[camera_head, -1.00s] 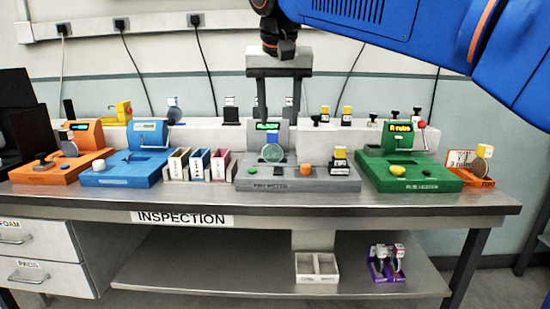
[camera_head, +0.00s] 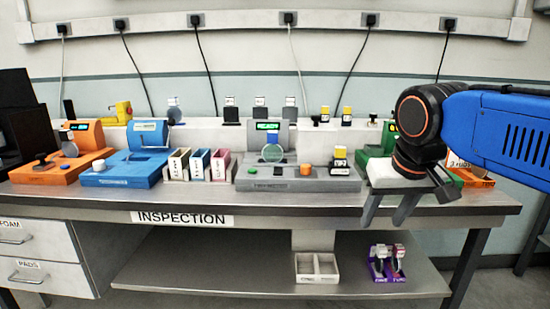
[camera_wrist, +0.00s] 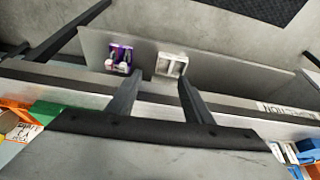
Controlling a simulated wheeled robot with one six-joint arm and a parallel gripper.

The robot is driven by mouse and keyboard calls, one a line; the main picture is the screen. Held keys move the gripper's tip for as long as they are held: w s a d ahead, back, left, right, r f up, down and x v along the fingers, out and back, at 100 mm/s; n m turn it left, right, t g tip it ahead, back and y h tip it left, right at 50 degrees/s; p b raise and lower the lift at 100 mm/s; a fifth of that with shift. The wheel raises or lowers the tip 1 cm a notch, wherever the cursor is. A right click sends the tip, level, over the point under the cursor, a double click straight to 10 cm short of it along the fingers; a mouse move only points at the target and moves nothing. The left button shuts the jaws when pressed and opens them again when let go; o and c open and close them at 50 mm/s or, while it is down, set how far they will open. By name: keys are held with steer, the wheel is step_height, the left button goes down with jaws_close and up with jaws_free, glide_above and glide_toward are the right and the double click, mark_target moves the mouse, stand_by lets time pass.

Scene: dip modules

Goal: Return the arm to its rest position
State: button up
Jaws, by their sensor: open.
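My gripper (camera_head: 388,212) is at the right of the head view, in front of the green module (camera_head: 370,163) and hiding most of it. Its two dark fingers point down past the bench's front edge, apart and with nothing between them. In the wrist view my gripper (camera_wrist: 150,100) also shows open and empty, with the bench edge and lower shelf beyond it. My blue arm reaches in from the right edge of the head view.
The bench (camera_head: 270,205) carries an orange module (camera_head: 62,165), a blue module (camera_head: 125,165) and a grey module (camera_head: 290,180). A white divided tray (camera_head: 317,268) and a purple holder (camera_head: 387,264) stand on the lower shelf. Free floor lies in front.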

steer(key=s+d+f, duration=0.3)
steer(key=s+f, duration=0.3)
steer(key=f, duration=0.2)
steer(key=s+d+f, duration=0.3)
steer(key=s+f, duration=0.3)
steer(key=f, duration=0.2)
steer(key=shift+d+f, duration=0.15)
steer(key=shift+f, duration=0.2)
steer(key=shift+c, duration=0.3)
